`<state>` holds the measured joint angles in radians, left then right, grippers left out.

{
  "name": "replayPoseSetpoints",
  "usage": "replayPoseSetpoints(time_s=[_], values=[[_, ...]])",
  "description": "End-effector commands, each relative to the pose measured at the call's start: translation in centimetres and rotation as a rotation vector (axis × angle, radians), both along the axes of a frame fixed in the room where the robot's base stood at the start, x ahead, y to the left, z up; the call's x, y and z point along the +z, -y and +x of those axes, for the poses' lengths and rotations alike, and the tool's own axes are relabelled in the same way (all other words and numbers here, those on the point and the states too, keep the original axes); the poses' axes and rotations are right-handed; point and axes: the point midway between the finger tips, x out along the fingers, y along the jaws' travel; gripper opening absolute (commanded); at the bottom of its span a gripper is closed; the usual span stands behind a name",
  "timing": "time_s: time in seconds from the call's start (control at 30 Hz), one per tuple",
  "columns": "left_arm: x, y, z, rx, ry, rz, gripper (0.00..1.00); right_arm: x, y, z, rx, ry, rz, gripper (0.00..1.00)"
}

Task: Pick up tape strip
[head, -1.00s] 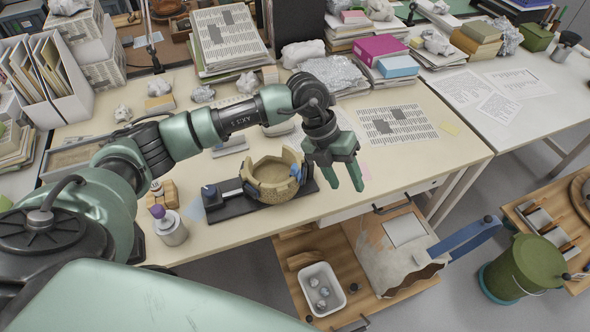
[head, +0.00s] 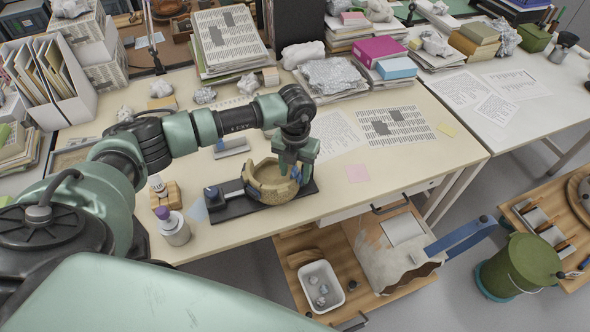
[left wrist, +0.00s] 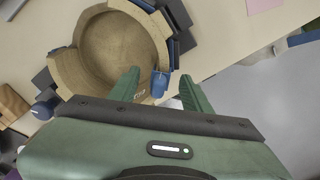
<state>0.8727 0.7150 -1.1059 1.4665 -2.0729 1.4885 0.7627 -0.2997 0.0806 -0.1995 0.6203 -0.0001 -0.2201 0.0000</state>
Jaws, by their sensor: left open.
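A tan, broken-rimmed bowl (head: 262,190) rests on a dark stand (head: 228,205) on the bench; it also shows in the left wrist view (left wrist: 105,45). A small blue piece (left wrist: 160,84), which looks like the tape strip, is at the bowl's near rim in the left wrist view. My left gripper (head: 295,170) is over the right side of the bowl. Its fingers are open in the left wrist view (left wrist: 159,77), one on each side of the blue piece. I cannot tell whether they touch it. My right gripper is out of view.
A purple-capped bottle (head: 173,226) and a wooden block (head: 166,195) stand left of the bowl. A pink note (head: 357,173) and printed sheets (head: 395,126) lie to the right.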

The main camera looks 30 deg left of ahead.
Motion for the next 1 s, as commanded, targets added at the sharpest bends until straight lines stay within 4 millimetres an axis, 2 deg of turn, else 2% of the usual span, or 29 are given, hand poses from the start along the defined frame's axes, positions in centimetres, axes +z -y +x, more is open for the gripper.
replayPoseSetpoints(time_s=[0.17,0.27,0.33,0.37,0.77,1.0], values=[[-0.1,0.0,0.0,-0.001,0.001,-0.001,0.48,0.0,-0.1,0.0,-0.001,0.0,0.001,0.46],[-0.1,0.0,0.0,0.0,0.001,-0.001,0.26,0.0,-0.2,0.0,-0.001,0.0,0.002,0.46],[0.0,0.0,0.0,0.0,0.001,-0.001,0.07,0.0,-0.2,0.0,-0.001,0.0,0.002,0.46],[0.0,0.0,0.0,0.0,0.001,-0.001,0.05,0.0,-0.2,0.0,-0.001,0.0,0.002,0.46],[0.2,0.0,0.1,0.0,0.001,-0.001,0.05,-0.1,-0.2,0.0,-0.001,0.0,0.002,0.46],[2.5,0.0,0.1,-0.001,0.005,-0.001,0.05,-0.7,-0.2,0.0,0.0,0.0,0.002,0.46]])
